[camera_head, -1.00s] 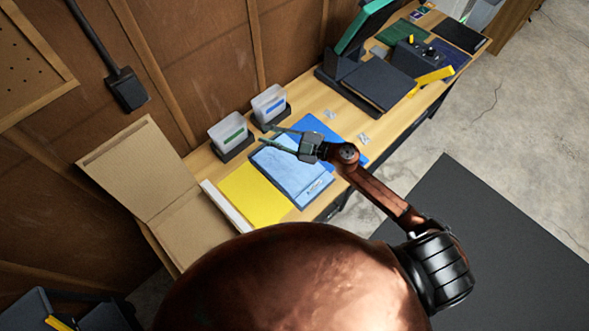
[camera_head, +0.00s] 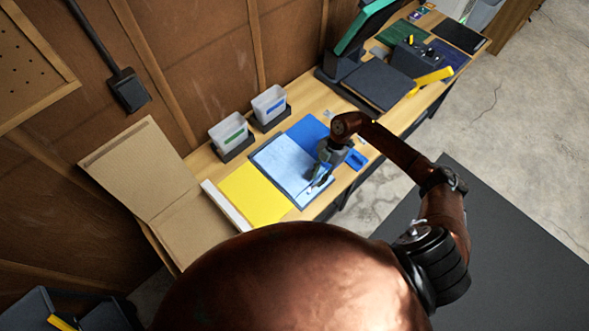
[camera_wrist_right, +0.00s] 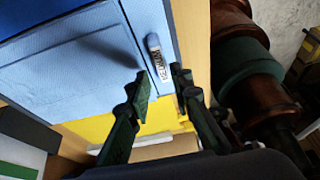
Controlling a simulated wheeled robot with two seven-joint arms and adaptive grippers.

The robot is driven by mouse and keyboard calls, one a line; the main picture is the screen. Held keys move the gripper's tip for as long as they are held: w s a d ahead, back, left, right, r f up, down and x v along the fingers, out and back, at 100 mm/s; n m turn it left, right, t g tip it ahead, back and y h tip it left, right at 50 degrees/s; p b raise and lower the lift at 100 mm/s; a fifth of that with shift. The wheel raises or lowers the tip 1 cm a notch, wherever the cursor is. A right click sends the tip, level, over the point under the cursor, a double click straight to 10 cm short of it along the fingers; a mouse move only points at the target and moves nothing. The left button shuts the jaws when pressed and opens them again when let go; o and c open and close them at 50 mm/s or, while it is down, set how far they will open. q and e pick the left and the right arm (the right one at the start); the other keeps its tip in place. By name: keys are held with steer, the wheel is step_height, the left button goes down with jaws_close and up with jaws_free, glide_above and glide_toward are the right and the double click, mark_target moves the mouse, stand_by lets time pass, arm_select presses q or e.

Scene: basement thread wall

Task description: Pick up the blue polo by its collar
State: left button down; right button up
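A light blue folded garment (camera_head: 281,163) lies flat on the wooden bench; it fills the upper left of the right wrist view (camera_wrist_right: 75,65). A small printed size strip (camera_wrist_right: 158,60) lies near its edge. A darker blue item (camera_head: 307,132) shows behind it, partly hidden by my right arm. I cannot tell a collar on either. My right gripper (camera_head: 319,182) points down over the garment's front right part. In the right wrist view its two fingers (camera_wrist_right: 160,88) are apart with nothing between them, close to the strip; contact cannot be told. My left gripper is not in view.
A yellow flat item (camera_head: 252,194) lies left of the garment, and an open cardboard box (camera_head: 150,165) stands beyond it. Two clear bins, one green-labelled (camera_head: 229,131) and one blue-labelled (camera_head: 269,104), stand behind. A dark press-like device (camera_head: 375,86) stands further right.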

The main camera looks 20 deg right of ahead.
mark_target(314, 186)
steer(key=shift+x, duration=2.05)
steer(key=shift+s, duration=0.1)
steer(key=shift+c, duration=0.3)
jaws_close()
